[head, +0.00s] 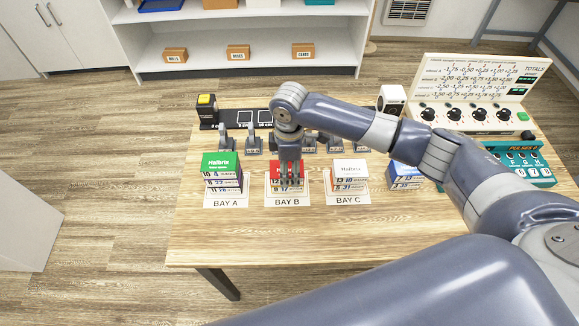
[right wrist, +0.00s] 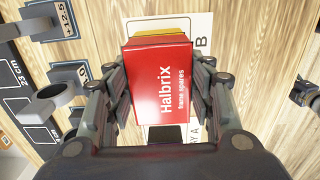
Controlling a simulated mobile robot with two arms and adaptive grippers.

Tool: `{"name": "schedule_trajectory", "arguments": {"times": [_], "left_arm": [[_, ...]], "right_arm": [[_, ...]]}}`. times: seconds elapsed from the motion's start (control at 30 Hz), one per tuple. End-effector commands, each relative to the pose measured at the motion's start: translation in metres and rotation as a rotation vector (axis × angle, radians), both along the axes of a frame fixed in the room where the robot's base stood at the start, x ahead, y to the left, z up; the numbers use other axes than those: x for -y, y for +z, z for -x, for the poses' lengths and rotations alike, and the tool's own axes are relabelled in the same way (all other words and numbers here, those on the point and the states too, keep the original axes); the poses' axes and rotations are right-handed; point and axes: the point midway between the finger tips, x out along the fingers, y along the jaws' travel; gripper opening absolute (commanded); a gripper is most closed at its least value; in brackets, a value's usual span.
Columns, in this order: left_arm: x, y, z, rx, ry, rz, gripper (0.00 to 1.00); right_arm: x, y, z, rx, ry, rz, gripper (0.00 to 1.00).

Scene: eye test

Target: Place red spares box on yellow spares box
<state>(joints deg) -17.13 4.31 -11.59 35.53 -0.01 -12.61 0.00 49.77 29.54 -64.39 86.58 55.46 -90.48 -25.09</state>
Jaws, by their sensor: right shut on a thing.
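The red spares box (head: 274,167) is at BAY B in the head view, under my right gripper (head: 289,178). In the right wrist view the red box (right wrist: 160,95), lettered Halbrix, sits between the two fingers of my right gripper (right wrist: 160,68), which is shut on it. A thin yellow strip, seemingly the yellow spares box (right wrist: 172,34), shows past the red box's edge, below it. The rest of it is hidden, and I cannot tell whether the two boxes touch.
A green-topped stack (head: 220,161) stands at BAY A, a white-topped stack (head: 350,171) at BAY C, and a blue box (head: 405,174) further right. Grey weights or holders stand behind. A totals panel (head: 478,92) is at back right. The table's front (head: 300,238) is clear.

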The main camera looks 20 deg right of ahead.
Motion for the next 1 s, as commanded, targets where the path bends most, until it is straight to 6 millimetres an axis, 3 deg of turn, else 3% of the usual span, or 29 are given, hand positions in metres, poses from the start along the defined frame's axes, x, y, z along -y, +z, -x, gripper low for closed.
{"name": "schedule_trajectory", "arguments": {"times": [0.07, 0.1, 0.2, 0.63, 0.77, 1.0], "left_arm": [[0.000, 0.000, 0.000, 0.000, 0.000, 0.000, 0.70], [-0.001, 0.000, 0.000, 0.000, 0.000, -0.001, 0.70], [-0.001, 0.000, 0.000, 0.000, -0.001, -0.002, 0.70], [-0.005, 0.000, 0.000, 0.000, 0.000, -0.005, 0.70], [-0.005, -0.002, 0.000, 0.000, 0.002, -0.006, 0.70], [-0.005, -0.006, 0.000, -0.001, 0.002, -0.006, 0.70]], "right_arm": [[0.000, -0.002, 0.000, 0.000, 0.000, 0.000, 0.23], [0.000, -0.003, 0.000, 0.000, 0.000, 0.000, 0.52], [0.000, -0.002, 0.000, 0.000, 0.000, 0.000, 0.70], [0.000, 0.005, -0.001, 0.002, 0.000, -0.001, 0.70], [0.000, 0.025, -0.002, 0.005, 0.000, -0.003, 0.70], [-0.001, 0.078, -0.002, 0.005, 0.000, -0.003, 0.70]]}}
